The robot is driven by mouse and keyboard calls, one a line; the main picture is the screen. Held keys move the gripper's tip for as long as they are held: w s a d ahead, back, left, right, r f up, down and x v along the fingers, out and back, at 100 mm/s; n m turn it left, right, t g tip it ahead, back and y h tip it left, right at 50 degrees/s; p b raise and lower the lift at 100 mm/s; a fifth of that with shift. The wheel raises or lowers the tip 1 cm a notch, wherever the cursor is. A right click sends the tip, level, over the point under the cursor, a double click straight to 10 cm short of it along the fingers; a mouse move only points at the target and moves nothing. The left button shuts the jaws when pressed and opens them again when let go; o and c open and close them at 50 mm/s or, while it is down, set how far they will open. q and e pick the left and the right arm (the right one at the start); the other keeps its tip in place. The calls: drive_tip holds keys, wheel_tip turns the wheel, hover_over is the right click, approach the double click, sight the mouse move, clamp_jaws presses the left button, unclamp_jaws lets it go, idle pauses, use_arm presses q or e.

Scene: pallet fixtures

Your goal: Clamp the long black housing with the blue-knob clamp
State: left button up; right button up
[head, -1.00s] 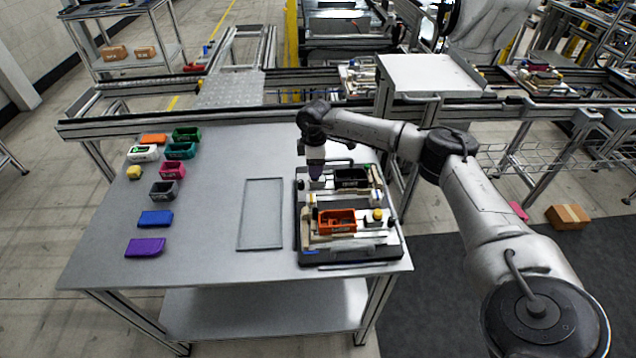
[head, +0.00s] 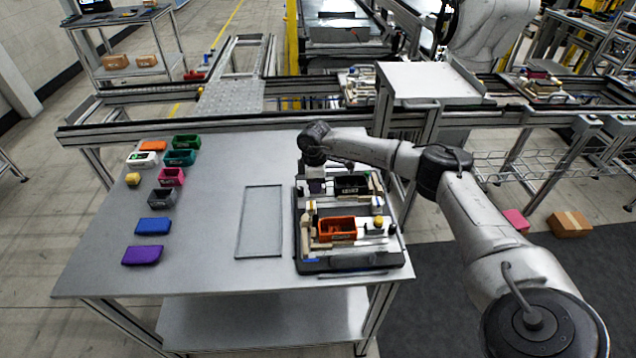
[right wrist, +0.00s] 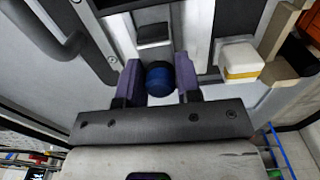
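The long black housing (head: 352,186) sits in the back part of the pallet fixture (head: 350,266), to the right of my right gripper in the head view. My right gripper (head: 314,186) is low over the fixture's back left corner. In the right wrist view its two purple fingers (right wrist: 159,72) stand either side of the blue knob (right wrist: 160,82), with only a narrow gap visible on each side. The gripper looks open around the knob. The knob is hidden in the head view. My left gripper is not in view.
An orange housing (head: 336,229) and a yellow knob (head: 379,222) are in the fixture's front part. A yellow-and-white block (right wrist: 240,62) is right of the gripper. Several coloured parts stand at the table's left.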

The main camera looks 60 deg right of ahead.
drive_tip(key=shift+c, duration=1.2)
drive_tip(key=shift+s, duration=0.1)
drive_tip(key=shift+s+d+p, duration=0.7)
drive_tip(key=shift+s, duration=0.25)
drive_tip(key=o, duration=0.5)
drive_tip(key=shift+s, duration=0.1)
drive_tip(key=shift+c, duration=0.2)
drive_tip(key=shift+o, duration=1.3)
drive_tip(key=shift+w, duration=0.2)
